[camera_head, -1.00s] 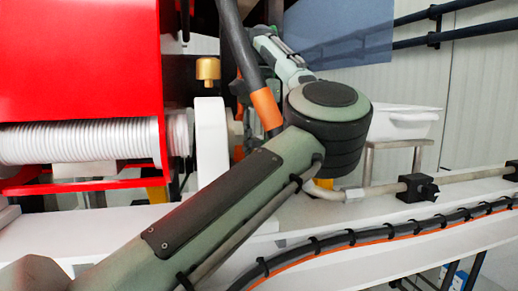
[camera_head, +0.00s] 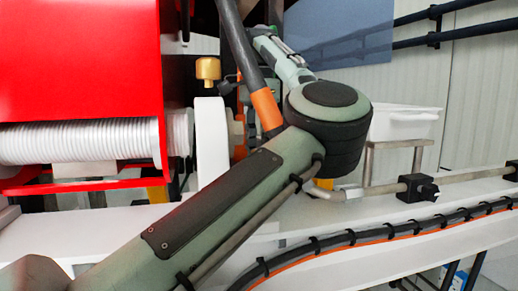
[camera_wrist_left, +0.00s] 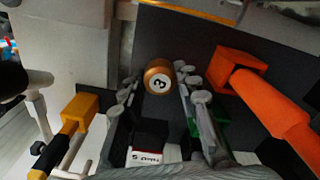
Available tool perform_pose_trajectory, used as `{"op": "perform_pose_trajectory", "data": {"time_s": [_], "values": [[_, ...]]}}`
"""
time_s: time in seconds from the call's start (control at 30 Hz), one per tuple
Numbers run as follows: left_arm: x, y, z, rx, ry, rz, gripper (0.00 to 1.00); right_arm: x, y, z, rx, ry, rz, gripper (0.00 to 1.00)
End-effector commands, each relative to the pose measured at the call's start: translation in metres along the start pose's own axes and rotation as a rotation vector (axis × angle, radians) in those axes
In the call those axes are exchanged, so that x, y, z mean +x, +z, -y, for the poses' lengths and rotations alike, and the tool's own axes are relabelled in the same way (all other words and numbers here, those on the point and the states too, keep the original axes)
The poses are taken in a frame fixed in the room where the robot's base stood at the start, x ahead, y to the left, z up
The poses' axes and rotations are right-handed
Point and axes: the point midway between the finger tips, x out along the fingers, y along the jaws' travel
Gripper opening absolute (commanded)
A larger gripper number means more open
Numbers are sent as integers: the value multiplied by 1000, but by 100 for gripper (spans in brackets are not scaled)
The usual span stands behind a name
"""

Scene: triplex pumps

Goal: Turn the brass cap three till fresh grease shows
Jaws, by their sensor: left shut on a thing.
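The brass cap three (camera_wrist_left: 158,76) shows in the left wrist view as a round brass cap with a black 3 on a white disc. My left gripper (camera_wrist_left: 157,83) has its two fingers on either side of the cap and is shut on it. The face with the 3 points toward the wrist camera, with the numeral tilted. I see no fresh grease around the cap. In the head view a brass cap (camera_head: 207,68) stands above a white disc-shaped part; its number cannot be read. My left arm crosses the middle there, and its fingers cannot be made out. My right gripper is in neither view.
A red housing (camera_head: 80,60) with a white ribbed cylinder (camera_head: 80,142) fills the left. A white bin (camera_head: 403,122) stands at the right behind a metal pipe (camera_head: 465,177). In the left wrist view, an orange bar (camera_wrist_left: 270,105) and a yellow-ended part (camera_wrist_left: 73,112) flank the gripper.

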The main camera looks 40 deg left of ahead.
Motion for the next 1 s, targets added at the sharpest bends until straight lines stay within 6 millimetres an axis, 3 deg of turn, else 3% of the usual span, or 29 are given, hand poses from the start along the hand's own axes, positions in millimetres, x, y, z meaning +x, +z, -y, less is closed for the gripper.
{"op": "perform_pose_trajectory", "data": {"time_s": [0.33, 0.37, 0.5, 0.83, 1.0], "values": [[-1, 0, 0, 2, -3, -3, 2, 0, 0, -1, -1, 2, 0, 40], [-1, 0, 0, 2, -3, -3, 33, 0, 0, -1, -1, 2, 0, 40], [-1, 0, 0, 1, -2, -2, 51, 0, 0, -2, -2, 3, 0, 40], [-2, 0, 0, 1, -1, -1, 52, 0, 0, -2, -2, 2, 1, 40], [-22, 0, 0, 3, -1, -5, 52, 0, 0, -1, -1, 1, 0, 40]]}}
